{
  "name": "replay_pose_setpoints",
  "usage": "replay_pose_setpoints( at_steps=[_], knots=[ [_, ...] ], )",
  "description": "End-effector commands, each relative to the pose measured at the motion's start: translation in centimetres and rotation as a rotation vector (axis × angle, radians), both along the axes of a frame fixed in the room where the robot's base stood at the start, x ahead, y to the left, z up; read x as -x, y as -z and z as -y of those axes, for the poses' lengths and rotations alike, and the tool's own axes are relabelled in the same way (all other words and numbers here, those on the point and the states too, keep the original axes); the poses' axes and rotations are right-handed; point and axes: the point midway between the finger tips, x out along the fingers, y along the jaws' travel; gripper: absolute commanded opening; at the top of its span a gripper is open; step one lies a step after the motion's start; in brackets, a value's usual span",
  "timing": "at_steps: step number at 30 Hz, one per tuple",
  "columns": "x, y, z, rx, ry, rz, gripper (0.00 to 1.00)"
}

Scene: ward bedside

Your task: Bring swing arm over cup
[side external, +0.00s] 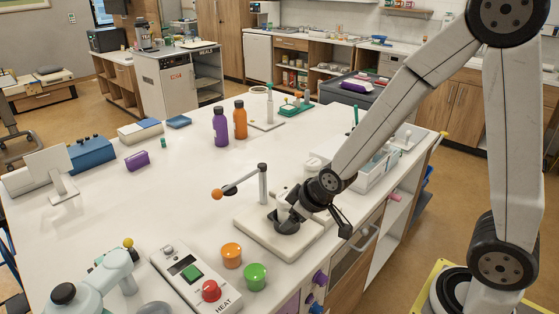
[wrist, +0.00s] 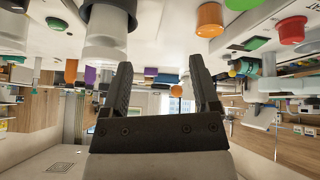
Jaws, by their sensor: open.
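The swing arm (side external: 240,182) is a dark bar on a grey upright post (side external: 263,184), with an orange ball (side external: 217,194) at its free end. It points left, away from the cup. The cup (side external: 284,198) is whitish, appears to sit in a dark round holder (side external: 287,226), and stands on the same pale base plate (side external: 251,235). My gripper (side external: 318,214) is open, low beside the cup on its right. In the upside-down wrist view, the gripper (wrist: 160,68) is empty, the cup (wrist: 105,37) hangs at upper left, and the orange ball (wrist: 177,90) shows between the fingers.
A heater box (side external: 196,281) with a red knob, an orange jar (side external: 232,255) and a green jar (side external: 255,276) stand in front. Purple (side external: 220,127) and orange (side external: 240,120) bottles stand behind. A tray (side external: 378,170) is at right. The table's middle left is clear.

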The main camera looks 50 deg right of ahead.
Motion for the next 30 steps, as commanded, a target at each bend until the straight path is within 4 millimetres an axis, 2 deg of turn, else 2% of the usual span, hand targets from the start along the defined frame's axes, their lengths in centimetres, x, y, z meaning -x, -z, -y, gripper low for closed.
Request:
replay_pose_setpoints(
  at_steps=[18, 24, 30],
  knots=[
    [6.9, -0.8, 1.5, -0.069, 0.188, -0.263, 0.78],
    [8.5, -1.1, 1.8, -0.08, 0.236, -0.32, 0.78],
    [9.2, -1.1, 1.9, -0.083, 0.256, -0.347, 0.78]
  ],
)
